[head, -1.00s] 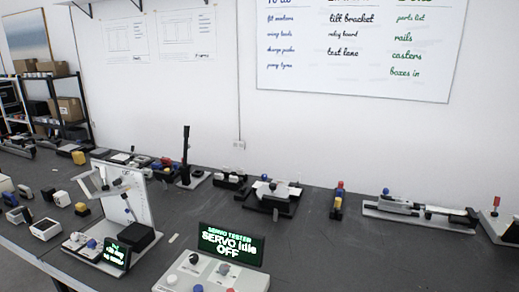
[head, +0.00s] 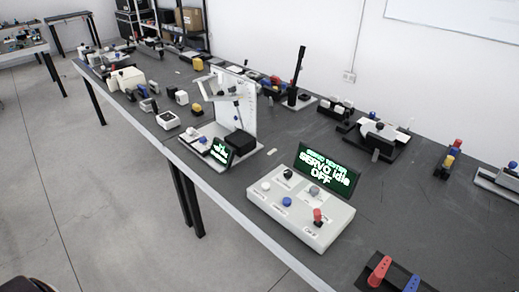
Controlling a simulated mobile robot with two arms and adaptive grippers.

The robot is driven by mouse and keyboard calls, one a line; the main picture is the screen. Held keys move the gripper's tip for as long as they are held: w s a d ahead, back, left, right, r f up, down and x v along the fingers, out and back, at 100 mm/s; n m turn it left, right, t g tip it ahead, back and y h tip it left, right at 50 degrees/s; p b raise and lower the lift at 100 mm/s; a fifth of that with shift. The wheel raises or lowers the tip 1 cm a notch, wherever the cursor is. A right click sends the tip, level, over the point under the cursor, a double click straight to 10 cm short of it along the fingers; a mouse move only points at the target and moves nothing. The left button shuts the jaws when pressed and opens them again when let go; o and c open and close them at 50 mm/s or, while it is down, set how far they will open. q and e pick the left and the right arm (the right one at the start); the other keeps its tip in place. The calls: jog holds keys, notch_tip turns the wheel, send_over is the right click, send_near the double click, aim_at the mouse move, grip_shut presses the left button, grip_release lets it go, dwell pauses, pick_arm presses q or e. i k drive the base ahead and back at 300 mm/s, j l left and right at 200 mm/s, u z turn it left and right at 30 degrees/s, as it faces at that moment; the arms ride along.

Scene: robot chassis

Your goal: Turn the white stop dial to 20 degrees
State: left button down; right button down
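The labels are too small to tell which white knob is the stop dial. Neither gripper is in view.
The long dark bench (head: 400,215) holds several other devices along the wall. A black tray with red and blue handles (head: 379,271) lies at the bottom right. The concrete floor (head: 90,200) left of the bench is clear.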

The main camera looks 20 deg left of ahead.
aim_at(190, 131)
jog(key=u, duration=1.35)
jog(key=i+j+z, duration=0.15)
jog(key=i+j, duration=0.75)
